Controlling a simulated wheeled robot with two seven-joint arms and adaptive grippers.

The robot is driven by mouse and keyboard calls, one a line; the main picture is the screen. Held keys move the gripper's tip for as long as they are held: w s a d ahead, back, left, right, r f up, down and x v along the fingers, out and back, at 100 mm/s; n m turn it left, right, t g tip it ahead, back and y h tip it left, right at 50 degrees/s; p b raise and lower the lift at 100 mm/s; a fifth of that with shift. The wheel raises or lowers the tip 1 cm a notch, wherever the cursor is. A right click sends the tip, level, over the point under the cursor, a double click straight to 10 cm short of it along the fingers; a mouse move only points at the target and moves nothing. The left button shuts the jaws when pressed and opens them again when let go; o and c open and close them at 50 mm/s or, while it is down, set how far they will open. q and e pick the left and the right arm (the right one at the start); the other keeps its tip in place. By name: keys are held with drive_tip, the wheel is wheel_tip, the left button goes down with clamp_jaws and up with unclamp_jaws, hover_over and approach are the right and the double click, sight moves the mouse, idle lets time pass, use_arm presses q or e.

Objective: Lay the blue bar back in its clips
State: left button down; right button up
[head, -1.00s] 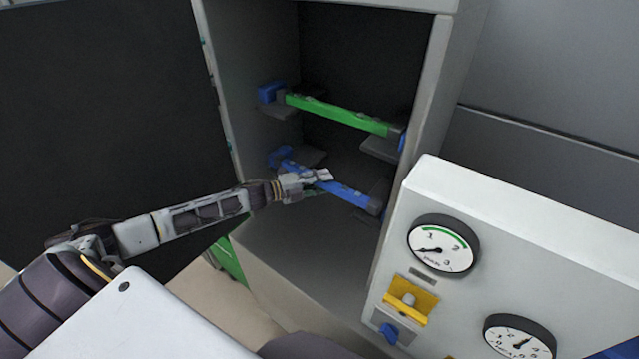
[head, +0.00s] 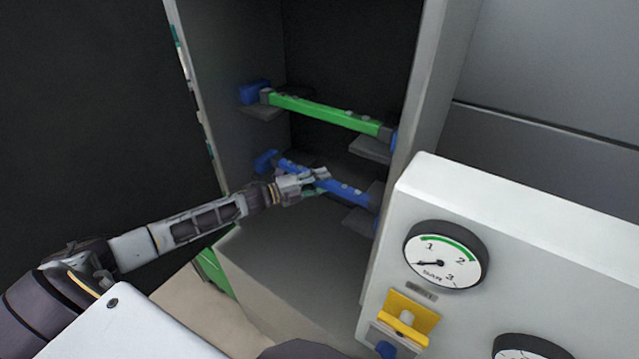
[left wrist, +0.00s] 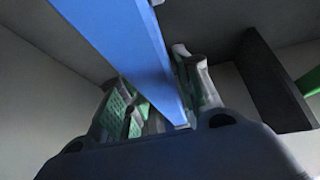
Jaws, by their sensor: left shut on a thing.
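The blue bar (head: 347,191) runs slantwise across the open grey cabinet, below the green bar. My left gripper (head: 318,180) is shut on it near its middle. In the left wrist view the blue bar (left wrist: 125,40) passes between the green-padded fingers of my left gripper (left wrist: 160,100). The bar's left end is near a blue end piece (head: 265,161) on the left wall. Its right end shows just above a grey ledge (head: 359,222); I cannot tell whether either end is seated. My right gripper is not in view.
The green bar (head: 325,113) spans the cabinet above, between its own ledges, close over my gripper. The cabinet's right wall (head: 405,100) and the white gauge panel (head: 500,220) stand to the right. The cabinet floor (head: 290,260) below is clear.

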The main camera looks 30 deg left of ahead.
use_arm(q)
drive_tip(key=shift+f+b, duration=0.3)
drive_tip(key=shift+f, duration=0.1)
drive_tip(key=shift+s+f, duration=0.1)
drive_tip(key=shift+s, duration=0.05)
drive_tip(key=shift+f, duration=0.2)
drive_tip(key=shift+f+b, duration=0.15)
drive_tip(key=shift+b, duration=0.15)
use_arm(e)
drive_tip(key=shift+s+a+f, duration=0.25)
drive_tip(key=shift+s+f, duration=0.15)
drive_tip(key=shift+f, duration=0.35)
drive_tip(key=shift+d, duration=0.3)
use_arm(q)
drive_tip(key=shift+f, duration=0.15)
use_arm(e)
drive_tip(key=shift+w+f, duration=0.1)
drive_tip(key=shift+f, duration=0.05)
use_arm(q)
drive_tip(key=c, duration=0.9)
unclamp_jaws()
drive_tip(key=shift+c, duration=0.2)
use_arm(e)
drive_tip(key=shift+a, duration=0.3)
use_arm(q)
drive_tip(key=shift+f, duration=0.15)
